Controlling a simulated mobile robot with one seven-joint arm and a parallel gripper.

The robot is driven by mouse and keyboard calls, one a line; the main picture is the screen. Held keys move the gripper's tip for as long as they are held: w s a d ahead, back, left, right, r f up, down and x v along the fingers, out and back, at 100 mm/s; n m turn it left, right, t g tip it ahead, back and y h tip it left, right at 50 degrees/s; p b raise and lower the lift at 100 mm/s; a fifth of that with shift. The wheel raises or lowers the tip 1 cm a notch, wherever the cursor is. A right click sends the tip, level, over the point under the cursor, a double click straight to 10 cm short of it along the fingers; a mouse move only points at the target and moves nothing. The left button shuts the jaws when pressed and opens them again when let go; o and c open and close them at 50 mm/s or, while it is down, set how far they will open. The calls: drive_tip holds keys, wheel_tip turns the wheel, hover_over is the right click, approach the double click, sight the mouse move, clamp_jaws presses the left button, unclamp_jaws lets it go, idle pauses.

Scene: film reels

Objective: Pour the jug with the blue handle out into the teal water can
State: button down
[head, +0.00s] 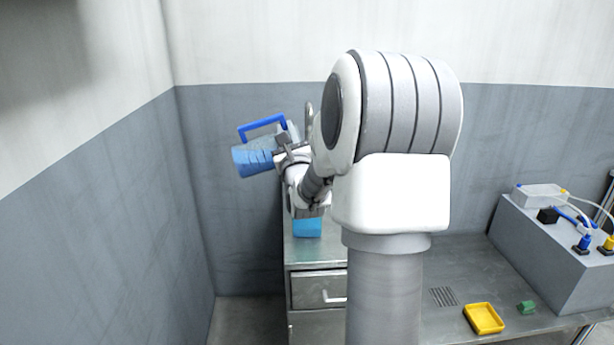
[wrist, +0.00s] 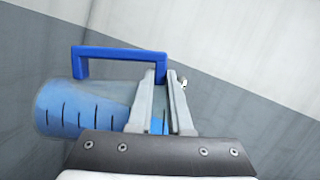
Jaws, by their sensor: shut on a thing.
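The jug (head: 253,158) is see-through with dark measuring marks and a blue handle (head: 262,124). My gripper (head: 287,148) is shut on it and holds it in the air, left of my arm. The jug lies far over on its side, handle uppermost, with blue showing at its left end. In the wrist view the jug (wrist: 85,108) reaches left from the fingers of my gripper (wrist: 167,85). A bright teal-blue container (head: 307,228), apparently the water can, stands on the metal top below and right of the jug. My arm hides its upper part.
The can stands on a metal cabinet top (head: 305,257) with a drawer below. A grey wall is close behind and on the left. On the right are a yellow tray (head: 484,318), a small green block (head: 526,307) and a grey box with plugs (head: 555,250).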

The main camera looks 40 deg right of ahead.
drive_tip(key=shift+s+d+r+m, duration=0.15)
drive_tip(key=shift+d+r+m, duration=0.15)
drive_tip(key=shift+m, duration=0.2)
drive_tip(key=shift+d+h, duration=0.15)
drive_tip(key=shift+h, duration=0.25)
drive_tip(key=shift+s+d+r+m, duration=0.2)
drive_tip(key=shift+d+m, duration=0.1)
drive_tip(key=shift+m, duration=0.4)
idle(0.6)
drive_tip(key=shift+s+d+r+m+g+h+p, duration=0.15)
drive_tip(key=shift+s+d+m+g+h+p, duration=0.2)
drive_tip(key=shift+m+p, duration=0.35)
drive_tip(key=shift+s+d+m+h+p, duration=0.1)
drive_tip(key=shift+d+m+h+p, duration=0.15)
drive_tip(key=shift+d+m+p, duration=0.75)
idle(0.9)
drive_tip(key=shift+a+n+p, duration=0.3)
drive_tip(key=shift+a+n, duration=0.1)
drive_tip(key=shift+a, duration=0.15)
idle(1.4)
